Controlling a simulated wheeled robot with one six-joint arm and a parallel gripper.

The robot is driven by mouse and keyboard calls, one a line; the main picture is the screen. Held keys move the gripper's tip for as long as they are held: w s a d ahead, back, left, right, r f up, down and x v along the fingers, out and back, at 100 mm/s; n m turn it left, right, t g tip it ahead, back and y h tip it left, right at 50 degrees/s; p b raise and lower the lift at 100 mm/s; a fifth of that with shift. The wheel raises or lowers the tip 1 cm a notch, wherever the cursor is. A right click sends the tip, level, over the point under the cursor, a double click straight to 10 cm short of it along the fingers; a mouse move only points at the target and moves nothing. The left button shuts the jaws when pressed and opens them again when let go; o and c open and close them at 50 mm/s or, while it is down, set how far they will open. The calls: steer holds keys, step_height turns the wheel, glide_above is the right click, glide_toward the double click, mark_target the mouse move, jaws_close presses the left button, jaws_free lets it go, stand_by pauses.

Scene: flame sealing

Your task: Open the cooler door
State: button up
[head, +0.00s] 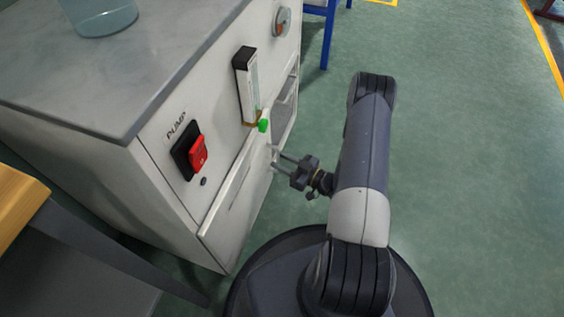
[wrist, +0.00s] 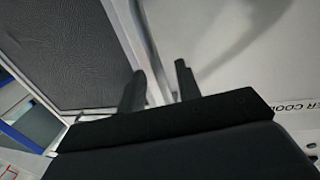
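The cooler door is the white lower front panel (head: 236,196) of the cabinet in the head view. In the wrist view it is the white panel (wrist: 265,65) with partly visible "ER COOL" lettering. A pale bar handle (wrist: 149,55) runs upright beside it. My gripper (head: 276,161) reaches in from the right at the cabinet front. In the wrist view my gripper (wrist: 160,80) has its fingers apart, with the bar between them, nearer the left finger. A gap shows on the right side, so it does not look clamped. I see no clear door gap.
A dark mesh panel (wrist: 65,45) lies left of the handle. Green floor (head: 460,130) to the right is open.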

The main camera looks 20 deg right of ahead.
steer(key=shift+w+a, duration=0.1)
steer(key=shift+w, duration=0.05)
jaws_close()
stand_by(0.4)
